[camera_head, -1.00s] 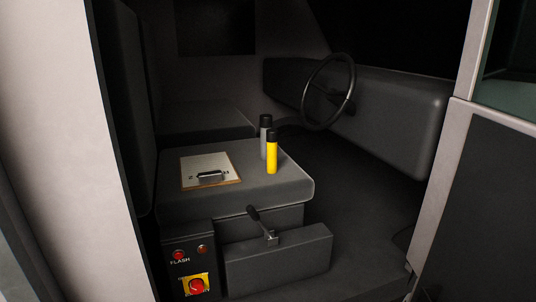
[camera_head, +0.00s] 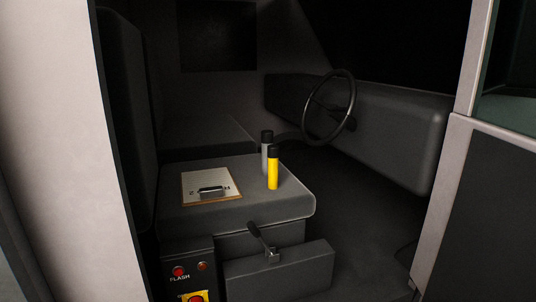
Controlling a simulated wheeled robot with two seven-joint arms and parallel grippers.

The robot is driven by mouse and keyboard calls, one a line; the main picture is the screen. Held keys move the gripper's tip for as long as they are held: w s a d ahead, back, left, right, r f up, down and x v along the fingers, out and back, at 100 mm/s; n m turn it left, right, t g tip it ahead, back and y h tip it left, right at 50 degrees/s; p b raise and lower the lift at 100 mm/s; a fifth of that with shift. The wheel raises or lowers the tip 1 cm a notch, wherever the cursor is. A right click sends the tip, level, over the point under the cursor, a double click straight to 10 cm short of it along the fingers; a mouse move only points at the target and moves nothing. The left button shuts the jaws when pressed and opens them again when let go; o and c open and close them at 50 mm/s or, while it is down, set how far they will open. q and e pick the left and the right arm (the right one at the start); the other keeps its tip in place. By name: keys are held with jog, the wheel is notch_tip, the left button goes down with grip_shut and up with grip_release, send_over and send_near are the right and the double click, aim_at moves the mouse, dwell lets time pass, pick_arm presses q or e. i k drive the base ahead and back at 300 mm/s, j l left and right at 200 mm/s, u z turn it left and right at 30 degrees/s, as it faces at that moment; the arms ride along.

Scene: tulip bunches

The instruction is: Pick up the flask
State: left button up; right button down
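Two upright cylinders stand close together on the dark seat (camera_head: 240,208), right of its middle. I cannot tell whether the two touch. Neither of my grippers shows in the head view.
A clipboard (camera_head: 227,190) with paper lies left of the cylinders. A lever (camera_head: 263,242) rises in front of the seat, above a dark box (camera_head: 290,272). A steering wheel (camera_head: 329,107) stands behind right. Pale door frames (camera_head: 62,150) bound the opening. The floor right of the seat looks clear.

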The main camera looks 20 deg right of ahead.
aim_at(266, 135)
jog(key=u, duration=0.5)
jog(key=l+u, duration=0.15)
jog(key=u, duration=0.8)
jog(key=l+u, duration=0.15)
jog(key=u, duration=0.3)
jog(key=l+u, duration=0.1)
jog(key=u, duration=0.4)
jog(key=l+u, duration=0.1)
jog(key=u, duration=0.85)
jog(key=k+l+u, duration=0.1)
jog(key=u, duration=0.45)
jog(key=k+z, duration=0.15)
jog(key=z, duration=0.2)
jog(key=k+l+z, duration=0.1)
jog(key=z, duration=0.25)
